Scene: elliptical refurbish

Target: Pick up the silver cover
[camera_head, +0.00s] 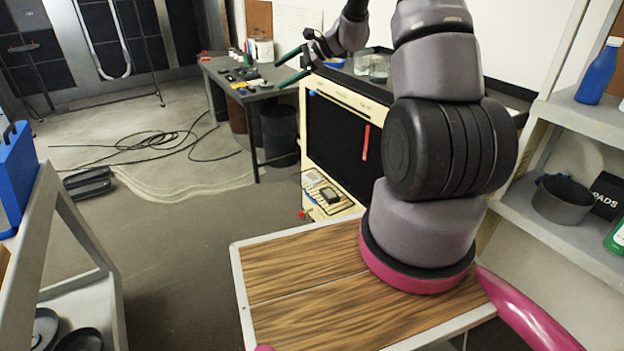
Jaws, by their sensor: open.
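My gripper (281,71) is at the top middle, with two dark green fingers spread apart and nothing between them. It appears in front of the right end of a grey work table (262,98), by the left edge of a cream-framed cabinet or machine (340,92) with a black front. I cannot make out a silver cover for certain. My arm hides part of the cream-framed machine and whatever is behind it.
Small parts (243,76) lie on the work table. A dark bin (281,134) stands under its right end. Cables (165,143) lie on the floor. A shelf (590,118) at right holds a blue bottle (598,75) and a dark pot (562,200).

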